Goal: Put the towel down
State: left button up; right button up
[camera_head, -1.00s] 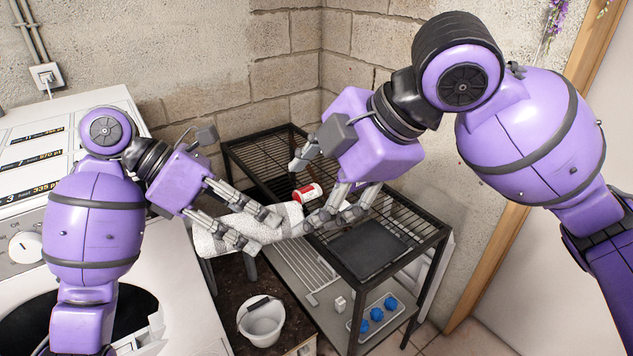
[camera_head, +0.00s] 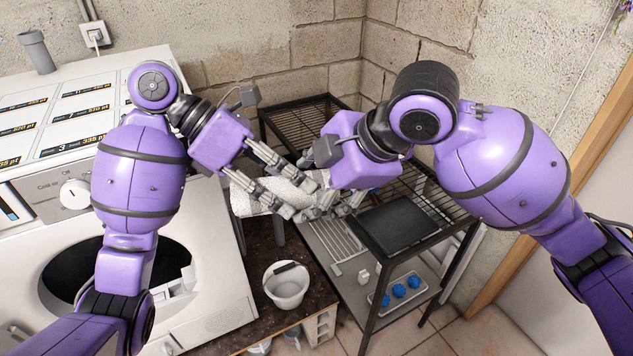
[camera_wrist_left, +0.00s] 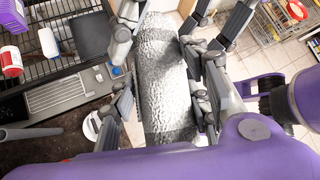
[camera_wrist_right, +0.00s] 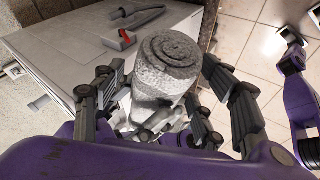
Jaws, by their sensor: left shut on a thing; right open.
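The towel (camera_head: 252,198) is a rolled, grey-white bundle held in the air in front of the black wire rack. My left gripper (camera_head: 298,196) is shut on it. In the left wrist view the towel (camera_wrist_left: 165,85) runs lengthwise between the left fingers. My right gripper (camera_head: 326,207) is open, close beside the left one at the same roll. In the right wrist view the spiral end of the towel (camera_wrist_right: 170,55) shows between the spread right fingers (camera_wrist_right: 160,75). Fingers hide part of the towel in the head view.
The black rack (camera_head: 300,112) stands against the brick corner, with a dark flat tray (camera_head: 393,225) on top. A red-and-white can (camera_wrist_left: 11,62) is on the rack. Blue items (camera_head: 398,290) lie lower down. A white bucket (camera_head: 286,288) and a white washing machine (camera_head: 215,265) stand nearby.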

jog(key=c, duration=1.4)
pick_arm(q)
jog(key=o, duration=1.4)
pick_arm(e)
jog(key=shift+c, duration=0.6)
